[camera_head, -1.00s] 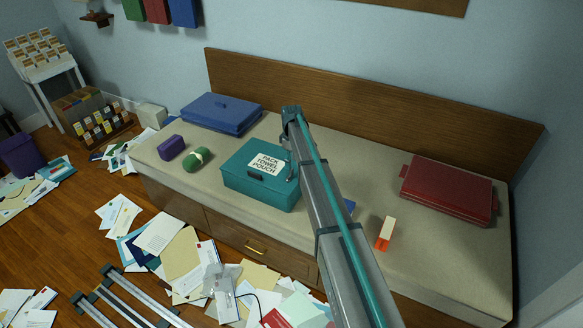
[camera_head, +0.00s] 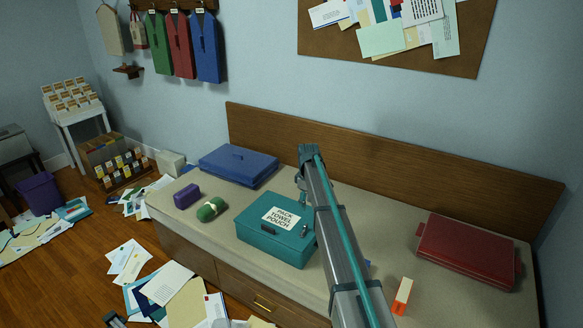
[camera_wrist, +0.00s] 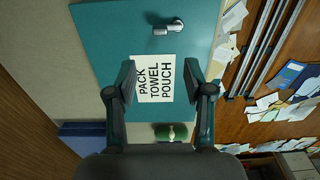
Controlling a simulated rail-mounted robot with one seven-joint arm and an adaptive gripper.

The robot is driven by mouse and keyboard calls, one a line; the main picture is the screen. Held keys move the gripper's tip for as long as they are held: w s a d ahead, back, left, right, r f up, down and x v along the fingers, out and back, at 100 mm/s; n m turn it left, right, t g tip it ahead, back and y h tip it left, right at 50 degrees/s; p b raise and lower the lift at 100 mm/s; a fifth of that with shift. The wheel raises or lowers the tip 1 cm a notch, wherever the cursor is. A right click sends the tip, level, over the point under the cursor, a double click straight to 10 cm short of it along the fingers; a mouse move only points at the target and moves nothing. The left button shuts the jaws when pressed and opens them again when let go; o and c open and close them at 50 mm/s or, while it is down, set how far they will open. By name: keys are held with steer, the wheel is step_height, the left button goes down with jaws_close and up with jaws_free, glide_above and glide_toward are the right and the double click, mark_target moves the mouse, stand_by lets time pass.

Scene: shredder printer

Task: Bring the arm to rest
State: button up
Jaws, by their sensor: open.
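My gripper (camera_wrist: 162,85) is open and empty in the wrist view. Its two fingers stand apart above a teal case, on either side of a white label reading "PACK TOWEL POUCH". The teal case (camera_head: 262,243) sits closed on the bench, with a dark handle on its front. It also shows in the wrist view (camera_wrist: 105,45), with a metal latch (camera_wrist: 170,27) on it. In the head view, my arm reaches up from the bottom past the right side of the case, and the fingers are hidden. I cannot tell the exact gap between the fingers and the lid.
A blue case (camera_head: 238,166), purple block (camera_head: 187,196) and green roll (camera_head: 211,209) lie left on the bench (camera_head: 180,222). A red case (camera_head: 468,252) and orange-white box (camera_head: 402,296) lie right of my arm. Papers (camera_head: 160,285) litter the floor. A wooden backboard (camera_head: 400,165) stands behind.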

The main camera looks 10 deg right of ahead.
steer(key=s+f+m+g, duration=0.1)
steer(key=s+f+m, duration=0.3)
steer(key=s+f, duration=1.05)
steer(key=s+f+m+g, duration=0.1)
steer(key=s+f+m, duration=0.4)
steer(key=s+f, duration=0.95)
steer(key=s+f+g, duration=0.2)
steer(key=s+f, duration=0.1)
steer(key=s, duration=1.8)
steer(key=s+f+m+g, duration=0.1)
steer(key=s+f+g, duration=0.1)
steer(key=s, duration=1.9)
steer(key=shift+s+d+f+m+g, duration=0.2)
steer(key=shift+d+f+m+g, duration=0.15)
steer(key=shift+f, duration=0.45)
